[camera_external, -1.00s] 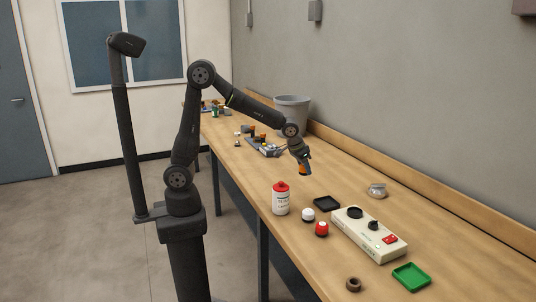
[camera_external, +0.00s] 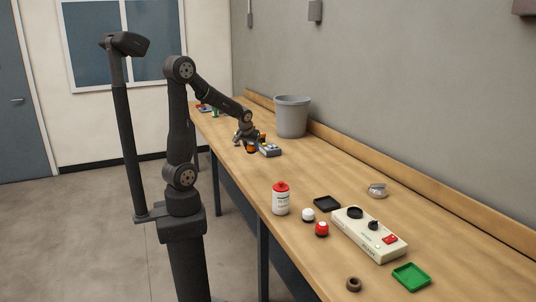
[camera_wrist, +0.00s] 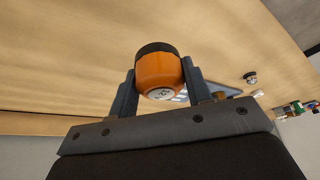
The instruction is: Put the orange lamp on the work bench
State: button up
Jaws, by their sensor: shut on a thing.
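The orange lamp (camera_wrist: 160,72) has an orange body with a dark band at one end, and a pale marked face shows in the wrist view. My gripper (camera_wrist: 158,82) is shut on it, one finger on each side. In the external view the lamp (camera_external: 251,149) is a small orange and dark shape below my gripper (camera_external: 248,144), low over the far part of the wooden work bench (camera_external: 310,165). I cannot tell whether the lamp touches the bench top.
A grey and blue device (camera_external: 270,150) sits just right of my gripper, and a grey bin (camera_external: 292,116) stands behind. A red-capped bottle (camera_external: 281,199), a cream control box (camera_external: 368,234) and a green tray (camera_external: 411,276) are nearer. The bench middle is clear.

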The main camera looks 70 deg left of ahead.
jog(key=shift+s+a, duration=0.3)
jog(key=shift+a, duration=0.1)
send_over(241, 163)
jog(key=d, duration=0.1)
jog(key=f, duration=0.4)
jog(key=s+f, duration=0.1)
jog(key=f, duration=0.2)
jog(key=shift+d, duration=0.1)
jog(key=shift+f, duration=2)
jog(key=shift+f, duration=0.1)
jog(key=o, duration=1)
jog(key=v, duration=1.2)
jog(key=shift+w, duration=0.2)
